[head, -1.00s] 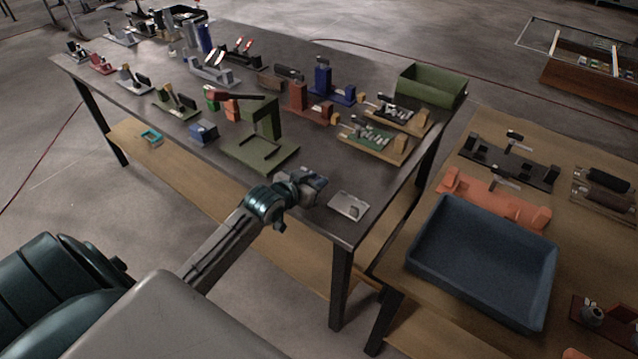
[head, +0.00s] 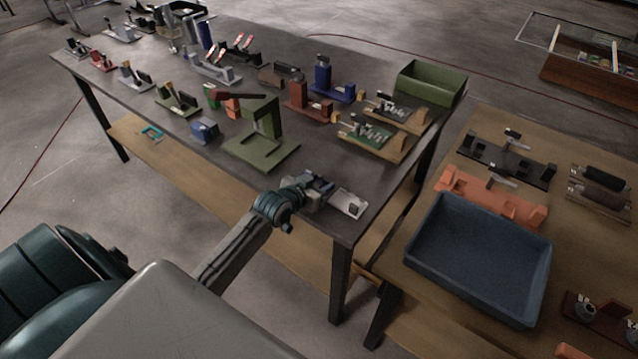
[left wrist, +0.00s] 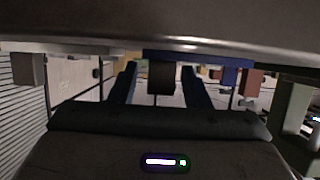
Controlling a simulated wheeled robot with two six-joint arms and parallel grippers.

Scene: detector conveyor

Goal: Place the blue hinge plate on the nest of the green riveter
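The green riveter (head: 262,130) stands near the front edge of the dark table, its flat base toward me. My left gripper (head: 324,184) is low over the table, right of the riveter. It points at a pale plate (head: 347,197) bearing a small dark upright piece (head: 354,209). I cannot tell whether this piece is the blue hinge plate. In the left wrist view, the two blue fingers (left wrist: 160,88) are apart, with a dark block (left wrist: 161,77) between them and gaps on both sides. A small blue block (head: 204,131) sits left of the riveter. My right gripper is not in view.
Red (head: 307,107) and blue (head: 322,80) fixtures stand behind the riveter. Wooden-based boards (head: 374,138) and a green bin (head: 431,84) are at the table's right end. A blue tray (head: 480,260) rests on the right table.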

